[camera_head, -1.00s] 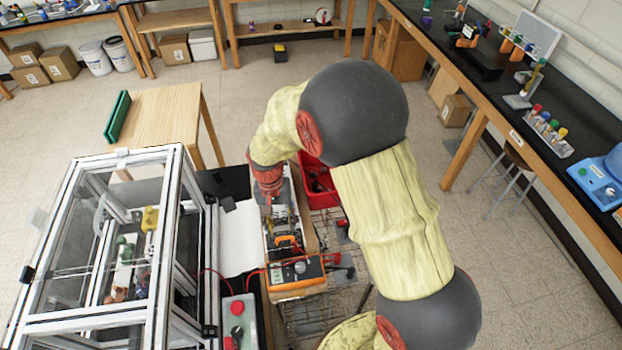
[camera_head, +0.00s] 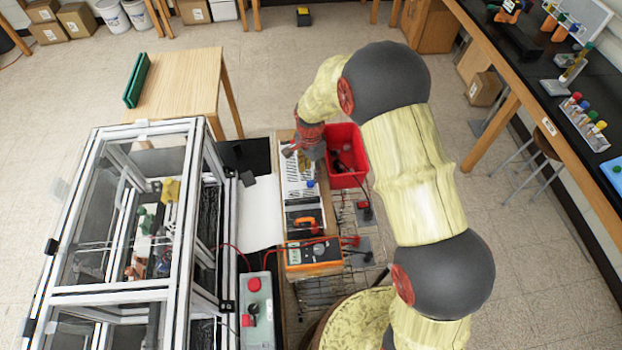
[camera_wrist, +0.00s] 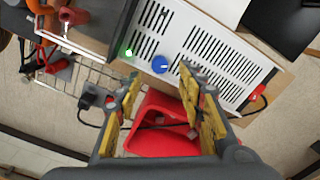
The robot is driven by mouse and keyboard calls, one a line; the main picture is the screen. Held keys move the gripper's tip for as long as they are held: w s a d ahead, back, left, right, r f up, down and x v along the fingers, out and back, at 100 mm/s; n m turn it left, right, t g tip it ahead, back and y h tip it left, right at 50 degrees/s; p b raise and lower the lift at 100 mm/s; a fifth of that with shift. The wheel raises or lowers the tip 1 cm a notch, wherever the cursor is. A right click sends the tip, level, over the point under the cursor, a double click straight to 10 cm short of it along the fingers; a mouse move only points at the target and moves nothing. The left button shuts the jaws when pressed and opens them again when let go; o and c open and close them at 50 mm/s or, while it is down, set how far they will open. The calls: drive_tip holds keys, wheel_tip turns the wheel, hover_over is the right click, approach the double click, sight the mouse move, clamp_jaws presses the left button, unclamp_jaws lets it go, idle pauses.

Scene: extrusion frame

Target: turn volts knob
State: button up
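A white power supply with black vent slots stands on a wooden board; it shows in the head view (camera_head: 297,178) and the wrist view (camera_wrist: 208,48). A blue knob sits at one end of it, in the head view (camera_head: 310,183) and the wrist view (camera_wrist: 160,64), with a lit green lamp (camera_wrist: 128,51) beside it. I cannot read any volts label. My gripper (camera_wrist: 161,73) is open and empty, with yellow-padded fingers; in the wrist view the knob appears between and just beyond the fingertips. In the head view my gripper (camera_head: 303,150) is over the supply's far end.
A red bin (camera_head: 345,152) stands right of the supply. An orange meter (camera_head: 315,253) with red leads is nearer. A control box with a red button (camera_head: 253,284) and a framed enclosure (camera_head: 192,150) are at left. Wire shelving (camera_head: 357,222) is at right.

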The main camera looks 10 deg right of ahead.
sight(310, 182)
drive_tip(key=shift+f+p, duration=0.3)
drive_tip(key=shift+f, duration=2.5)
drive_tip(key=shift+c, duration=1.3)
clamp_jaws()
